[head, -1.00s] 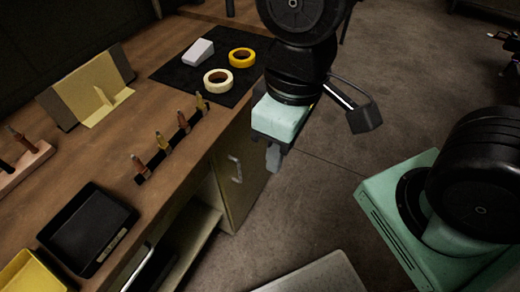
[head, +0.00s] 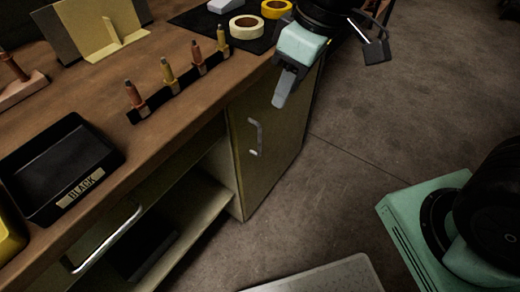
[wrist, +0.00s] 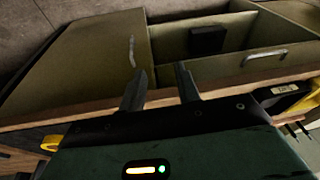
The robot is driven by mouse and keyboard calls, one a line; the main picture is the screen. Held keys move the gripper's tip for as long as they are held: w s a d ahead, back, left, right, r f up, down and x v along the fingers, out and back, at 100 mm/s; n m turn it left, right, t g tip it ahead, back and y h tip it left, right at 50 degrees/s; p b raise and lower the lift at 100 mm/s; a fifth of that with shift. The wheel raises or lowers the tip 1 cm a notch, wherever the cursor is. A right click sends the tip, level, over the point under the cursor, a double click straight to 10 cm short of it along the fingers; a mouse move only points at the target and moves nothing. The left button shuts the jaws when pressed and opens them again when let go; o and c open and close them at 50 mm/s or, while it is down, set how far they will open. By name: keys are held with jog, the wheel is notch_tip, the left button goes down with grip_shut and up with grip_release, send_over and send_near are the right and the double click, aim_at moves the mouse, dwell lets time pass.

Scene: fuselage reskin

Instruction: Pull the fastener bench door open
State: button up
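The fastener bench door (head: 272,140) is a flat olive-tan panel on the bench front, with a pale bar handle (head: 254,137) near its left edge. It looks shut. The door (wrist: 85,60) and its handle (wrist: 131,50) also show in the wrist view, beyond the bench edge. My gripper (head: 281,90) hangs above and to the right of the handle, beside the bench top, touching nothing that I can see. In the wrist view my gripper (wrist: 158,80) has its two dark fingers apart with nothing between them, the left finger pointing near the handle.
The wooden bench top (head: 180,95) carries a row of upright fasteners (head: 168,75), a black bin (head: 60,165) and tape rolls (head: 246,27). An open shelf bay (head: 180,225) lies left of the door. A pale mat (head: 325,278) lies in front.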

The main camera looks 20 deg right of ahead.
jog(key=w+d+f+n+t+y+b, duration=0.15)
jog(key=w+d+f+b, duration=0.25)
jog(key=w+f+b, duration=0.5)
jog(key=shift+m+h, duration=0.25)
jog(key=b+x, duration=0.7)
jog(key=x, duration=1)
jog(key=shift+s+a+f, duration=0.1)
jog(key=shift+s, duration=0.05)
grip_shut()
